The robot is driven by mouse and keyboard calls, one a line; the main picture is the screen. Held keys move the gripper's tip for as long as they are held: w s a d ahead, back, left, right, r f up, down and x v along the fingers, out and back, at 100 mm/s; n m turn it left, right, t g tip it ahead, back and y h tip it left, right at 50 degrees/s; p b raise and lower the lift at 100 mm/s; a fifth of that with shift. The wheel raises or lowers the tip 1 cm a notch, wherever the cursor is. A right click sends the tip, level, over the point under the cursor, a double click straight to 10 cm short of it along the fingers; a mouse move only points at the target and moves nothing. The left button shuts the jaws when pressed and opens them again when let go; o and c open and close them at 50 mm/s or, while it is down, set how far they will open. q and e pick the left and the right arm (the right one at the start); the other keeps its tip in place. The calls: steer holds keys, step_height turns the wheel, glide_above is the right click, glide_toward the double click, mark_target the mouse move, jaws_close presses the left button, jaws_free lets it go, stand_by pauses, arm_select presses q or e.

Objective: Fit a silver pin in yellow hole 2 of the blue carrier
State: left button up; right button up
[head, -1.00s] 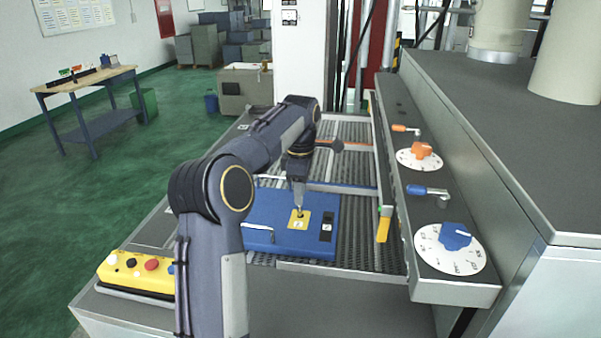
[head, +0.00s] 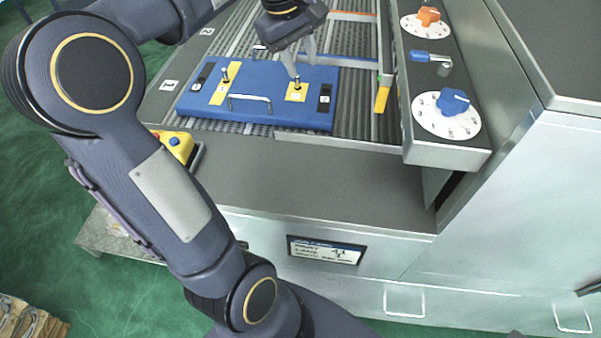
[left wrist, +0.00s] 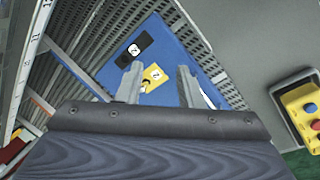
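The blue carrier (head: 262,109) lies flat on the ribbed bed. Its right yellow patch (head: 294,96) has a small silver pin (head: 297,82) standing upright at its hole. In the left wrist view this yellow patch (left wrist: 154,73) bears a 2; the pin's foot is partly unclear there. Another pin (head: 225,76) stands at the left yellow patch (head: 219,93). My left gripper (head: 302,67) is open just above the right pin, its fingers apart and nothing held between them. Its open fingers also show in the left wrist view (left wrist: 159,82). My right gripper is out of view.
Black patches (head: 324,98) sit beside the yellow ones, and a silver handle (head: 249,101) rises from the carrier's front. A panel with a blue knob (head: 452,102) borders the bed on the right. A yellow button box (head: 175,143) stands at front left.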

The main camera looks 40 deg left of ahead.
arm_select(q)
steer(key=s+d+f+m+t+h, duration=0.1)
steer(key=s+d+f+m, duration=0.3)
steer(key=s+d, duration=0.1)
steer(key=s+d+f+m+t, duration=0.1)
steer(key=s+d+f+m, duration=0.3)
steer(key=s, duration=0.3)
steer(key=s+d+f+m+t+h+b, duration=0.1)
steer(key=s+d+f+m, duration=0.3)
steer(key=s+d+f, duration=0.1)
steer(key=shift+s+d+f+m+h, duration=0.3)
steer(key=shift+s+f, duration=0.2)
steer(key=shift+s, duration=0.3)
